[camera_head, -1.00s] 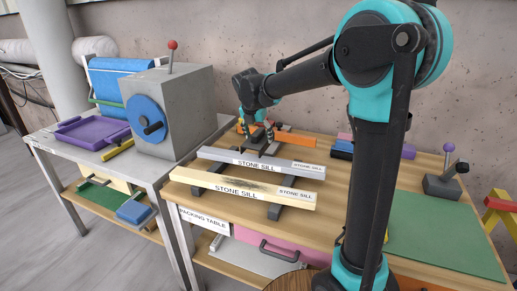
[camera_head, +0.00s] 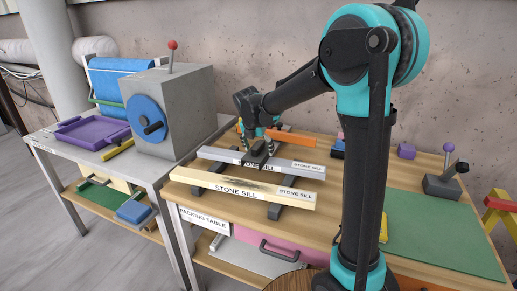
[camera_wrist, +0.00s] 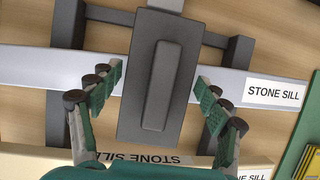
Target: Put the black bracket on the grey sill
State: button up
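The black bracket (camera_head: 257,158) is a dark flat plate with a raised long ridge. It also shows in the wrist view (camera_wrist: 183,35), lying crosswise over the grey sill. The grey sill (camera_head: 220,154) is a long bar labelled STONE SILL, and it shows on both sides of the bracket in the wrist view (camera_wrist: 260,86). I cannot tell whether the bracket's underside touches the sill.
A cream sill (camera_head: 240,192) lies in front, and dark support bars (camera_head: 276,211) run beneath both sills. An orange bar (camera_head: 292,138) lies behind. A green mat (camera_head: 440,244) and a lever box (camera_head: 443,186) are at right. A grey machine (camera_head: 184,103) stands on the left table.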

jog(key=shift+o, duration=0.7)
jog(key=shift+r, duration=0.1)
jog(key=v, duration=1.2)
